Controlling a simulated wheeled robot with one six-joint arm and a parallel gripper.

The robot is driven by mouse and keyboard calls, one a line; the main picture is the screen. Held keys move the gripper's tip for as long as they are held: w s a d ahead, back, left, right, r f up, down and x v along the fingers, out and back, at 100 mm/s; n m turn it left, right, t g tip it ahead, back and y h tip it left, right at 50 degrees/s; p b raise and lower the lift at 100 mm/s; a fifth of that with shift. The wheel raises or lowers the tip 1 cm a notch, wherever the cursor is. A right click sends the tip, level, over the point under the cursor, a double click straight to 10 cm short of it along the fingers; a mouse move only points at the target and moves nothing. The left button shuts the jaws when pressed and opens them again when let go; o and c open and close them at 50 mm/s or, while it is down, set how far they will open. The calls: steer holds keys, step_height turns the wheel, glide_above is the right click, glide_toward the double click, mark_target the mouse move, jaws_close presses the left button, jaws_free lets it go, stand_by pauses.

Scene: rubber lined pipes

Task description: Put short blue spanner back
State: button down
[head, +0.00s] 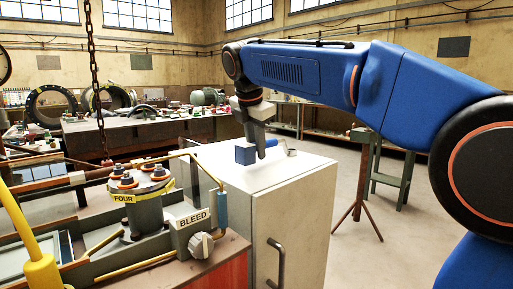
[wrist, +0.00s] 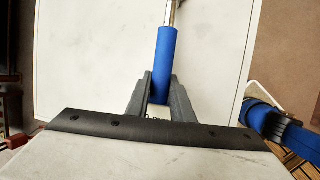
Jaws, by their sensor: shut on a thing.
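The short blue spanner has a blue handle (wrist: 165,55) and a metal shaft (wrist: 171,13) that runs out of the top of the wrist view. My gripper (wrist: 160,82) is shut on the handle, one finger on each side near its lower end. The spanner's far end is cut off in the wrist view. I cannot tell whether the spanner touches the cabinet top.
A pump-like fitting labelled FOUR (head: 143,195) and a BLEED valve knob (head: 201,245) stand left of the cabinet. A chain (head: 95,70) hangs above them. A cluttered workbench (head: 130,130) is behind. A green stand (head: 390,165) is at right. Most of the cabinet top is clear.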

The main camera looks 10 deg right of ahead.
steer(key=shift+f, duration=0.1)
steer(key=c, duration=1.6)
jaws_free()
steer(key=shift+o, duration=0.2)
steer(key=v, duration=1.2)
